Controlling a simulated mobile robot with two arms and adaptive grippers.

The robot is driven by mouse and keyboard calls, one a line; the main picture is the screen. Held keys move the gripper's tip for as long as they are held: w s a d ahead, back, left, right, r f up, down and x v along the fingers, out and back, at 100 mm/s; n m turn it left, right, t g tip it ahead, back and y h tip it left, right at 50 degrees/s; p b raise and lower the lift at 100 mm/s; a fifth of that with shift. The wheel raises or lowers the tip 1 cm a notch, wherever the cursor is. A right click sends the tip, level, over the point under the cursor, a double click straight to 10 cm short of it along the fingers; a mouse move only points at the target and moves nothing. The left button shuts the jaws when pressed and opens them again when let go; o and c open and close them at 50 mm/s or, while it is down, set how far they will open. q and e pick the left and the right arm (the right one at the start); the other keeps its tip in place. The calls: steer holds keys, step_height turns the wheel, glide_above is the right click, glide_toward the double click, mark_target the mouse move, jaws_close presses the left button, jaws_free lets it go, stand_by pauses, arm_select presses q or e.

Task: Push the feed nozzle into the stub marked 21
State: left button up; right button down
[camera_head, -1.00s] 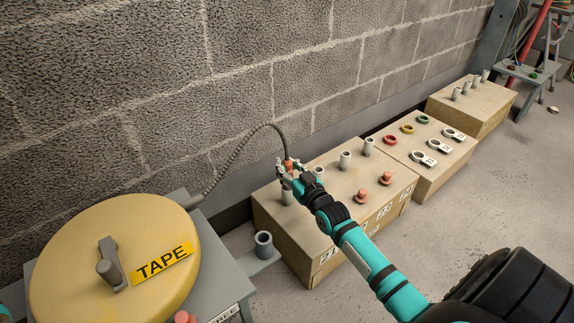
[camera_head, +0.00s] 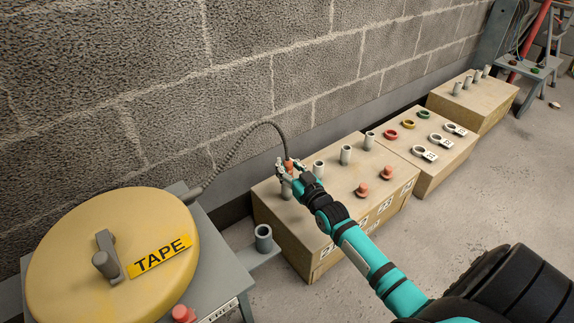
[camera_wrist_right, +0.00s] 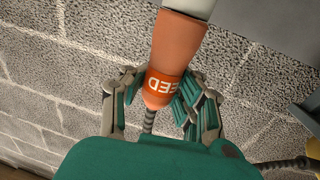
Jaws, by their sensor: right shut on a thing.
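The orange feed nozzle (camera_head: 289,165), lettered "FEED", is at the end of a grey corrugated hose. My right gripper (camera_head: 285,172) is shut on it, and its fingers clasp the nozzle (camera_wrist_right: 170,65) in the right wrist view. The nozzle is in line with the leftmost grey stub (camera_head: 287,190) on the near box, and its end meets the stub (camera_wrist_right: 190,7) in the wrist view. How deep it sits I cannot tell. The leftmost number label (camera_head: 326,251) on the box front is partly covered by my arm. My left gripper is out of view.
More grey stubs (camera_head: 346,155) and two orange-pink plugs (camera_head: 362,189) stand on the same box (camera_head: 283,233). A yellow TAPE reel (camera_head: 75,240) is at the left. A box with coloured rings (camera_head: 390,134) and a further box (camera_head: 480,100) stand beyond.

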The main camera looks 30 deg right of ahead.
steer(key=shift+c, duration=2.1)
jaws_free()
steer(key=shift+r, duration=0.1)
